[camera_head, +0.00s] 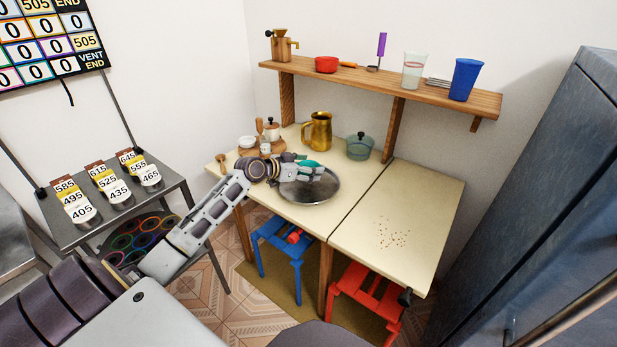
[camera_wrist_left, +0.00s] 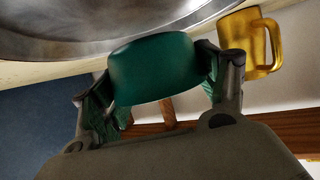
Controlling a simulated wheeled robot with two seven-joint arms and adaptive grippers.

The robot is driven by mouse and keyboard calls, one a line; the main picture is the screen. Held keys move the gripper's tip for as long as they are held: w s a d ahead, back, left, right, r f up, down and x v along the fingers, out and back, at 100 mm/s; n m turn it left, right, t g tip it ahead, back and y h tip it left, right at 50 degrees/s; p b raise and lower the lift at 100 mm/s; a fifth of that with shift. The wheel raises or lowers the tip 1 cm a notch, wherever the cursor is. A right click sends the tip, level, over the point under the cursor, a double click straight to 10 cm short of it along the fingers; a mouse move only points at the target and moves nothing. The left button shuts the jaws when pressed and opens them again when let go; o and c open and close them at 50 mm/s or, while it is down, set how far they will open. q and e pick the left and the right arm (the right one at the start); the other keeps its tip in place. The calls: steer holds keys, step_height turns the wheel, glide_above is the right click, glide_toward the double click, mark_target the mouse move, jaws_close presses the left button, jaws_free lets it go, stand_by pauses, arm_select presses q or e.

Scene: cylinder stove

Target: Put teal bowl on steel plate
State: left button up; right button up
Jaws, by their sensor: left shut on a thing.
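The teal bowl (camera_wrist_left: 152,68) is between the fingers of my left gripper (camera_wrist_left: 160,85) in the left wrist view. In the head view the bowl (camera_head: 308,164) shows only partly, behind the gripper (camera_head: 300,172). The gripper is shut on it. The round steel plate (camera_head: 318,190) lies on the cream table, and its near part shows below the gripper. In the left wrist view the plate (camera_wrist_left: 90,30) fills the top, close to the bowl. I cannot tell whether bowl and plate touch. My right gripper is not in view.
A brass jug (camera_head: 320,131) and a green lidded pot (camera_head: 359,147) stand behind the plate. A wooden tray with small jars (camera_head: 272,130) is at the back left. A wooden shelf (camera_head: 390,84) hangs above. The right table (camera_head: 400,215) is clear except for scattered crumbs.

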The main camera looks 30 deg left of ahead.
arm_select(q)
steer(key=shift+f, duration=0.55)
steer(key=shift+f+b, duration=0.35)
steer(key=shift+f, duration=1)
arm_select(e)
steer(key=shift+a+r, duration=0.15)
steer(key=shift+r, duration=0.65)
arm_select(q)
steer(key=shift+f, duration=0.15)
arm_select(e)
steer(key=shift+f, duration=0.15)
arm_select(q)
steer(key=o, duration=1.1)
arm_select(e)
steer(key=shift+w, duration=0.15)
arm_select(q)
steer(key=shift+r, duration=0.2)
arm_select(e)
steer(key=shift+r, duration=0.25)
